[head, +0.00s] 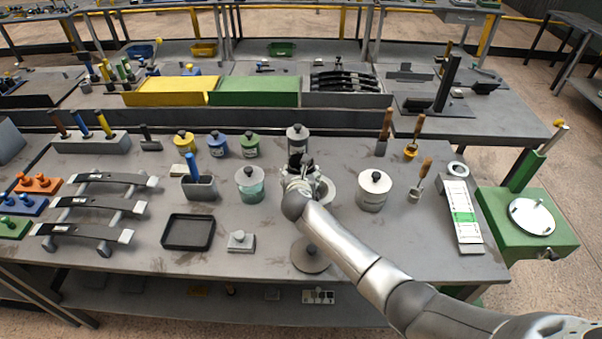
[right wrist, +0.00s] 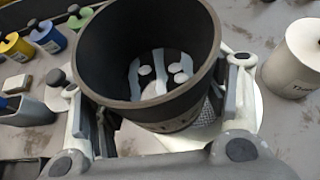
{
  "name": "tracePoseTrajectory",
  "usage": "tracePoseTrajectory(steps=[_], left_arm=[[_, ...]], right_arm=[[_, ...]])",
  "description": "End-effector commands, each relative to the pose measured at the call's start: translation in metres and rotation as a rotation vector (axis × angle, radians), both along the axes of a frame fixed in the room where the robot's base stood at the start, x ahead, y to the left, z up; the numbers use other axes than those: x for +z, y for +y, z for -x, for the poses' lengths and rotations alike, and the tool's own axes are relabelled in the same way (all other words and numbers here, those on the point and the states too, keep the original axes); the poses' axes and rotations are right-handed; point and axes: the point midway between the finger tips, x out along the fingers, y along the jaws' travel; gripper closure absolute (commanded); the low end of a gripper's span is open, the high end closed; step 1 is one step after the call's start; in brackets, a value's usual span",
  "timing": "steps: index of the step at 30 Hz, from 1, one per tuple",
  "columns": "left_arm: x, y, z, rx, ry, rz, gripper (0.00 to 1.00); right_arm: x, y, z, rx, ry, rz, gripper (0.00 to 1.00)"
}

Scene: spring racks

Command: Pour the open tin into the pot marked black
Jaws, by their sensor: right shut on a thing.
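My right gripper (head: 301,168) is over the middle of the bench. In the right wrist view the gripper (right wrist: 165,95) is shut on an open dark tin (right wrist: 105,70), with a finger on either side. The tin has no lid, and I look into it: its bottom shows black with pale patches. In the head view the hand mostly hides it. Behind the hand stands a grey lidded pot (head: 298,140); yellow (head: 183,143), blue (head: 218,147) and green (head: 250,148) lidded pots stand to its left. No marking reading black is legible. My left gripper is not in view.
A white lidded tin (head: 372,192) stands right of the hand, a teal lidded jar (head: 249,187) left. A pale round thing (head: 327,190) lies under the hand. A black tray (head: 188,232) and a round disc (head: 310,258) are nearer the front edge.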

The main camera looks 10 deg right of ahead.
Motion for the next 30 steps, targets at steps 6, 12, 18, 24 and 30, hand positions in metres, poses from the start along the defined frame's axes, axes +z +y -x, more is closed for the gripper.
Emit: tracePoseTrajectory(steps=[6, 12, 18, 24, 30], left_arm=[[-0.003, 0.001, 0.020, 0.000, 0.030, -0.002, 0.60], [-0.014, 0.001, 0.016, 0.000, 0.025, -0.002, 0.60], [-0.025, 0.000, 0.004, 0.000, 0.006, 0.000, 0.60], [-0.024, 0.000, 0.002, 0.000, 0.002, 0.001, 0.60], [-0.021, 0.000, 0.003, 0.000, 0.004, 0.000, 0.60]], right_arm=[[-0.013, 0.001, -0.002, 0.003, -0.006, -0.023, 0.66], [-0.012, 0.006, -0.003, 0.004, -0.034, -0.123, 0.66], [-0.008, 0.011, -0.004, 0.005, -0.068, -0.242, 0.66], [-0.002, 0.013, -0.005, 0.004, -0.081, -0.289, 0.66], [0.001, 0.014, -0.005, 0.005, -0.092, -0.322, 0.66]])
